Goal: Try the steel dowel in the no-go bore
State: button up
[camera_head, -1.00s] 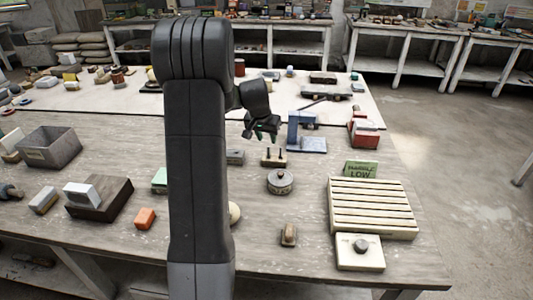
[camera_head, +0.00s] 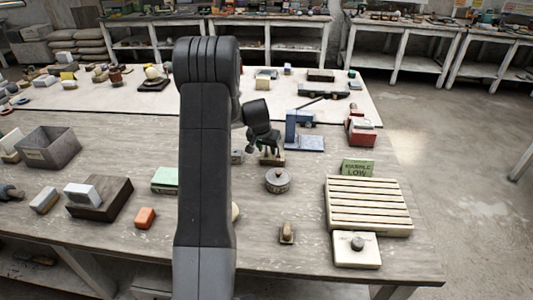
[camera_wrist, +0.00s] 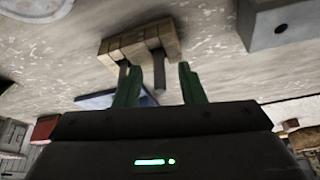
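My gripper (camera_head: 264,150) is low over a small wooden block (camera_head: 277,161) with two upright pins. In the wrist view the gripper (camera_wrist: 160,82) has its green fingers apart. A grey metal dowel (camera_wrist: 158,72) stands from the wooden block (camera_wrist: 150,40) between the fingers, with a gap on each side. A second dowel (camera_wrist: 122,72) is partly hidden by the left finger. A grey block with a dark round hole (camera_wrist: 281,27) is at the upper right of the wrist view. It appears as the small grey block (camera_head: 237,157) left of my gripper in the head view.
A round grey lidded tin (camera_head: 277,180) stands in front of the wooden block. A blue stand (camera_head: 303,140) is close on the right. My arm hides part of the table.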

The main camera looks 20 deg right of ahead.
grip_shut()
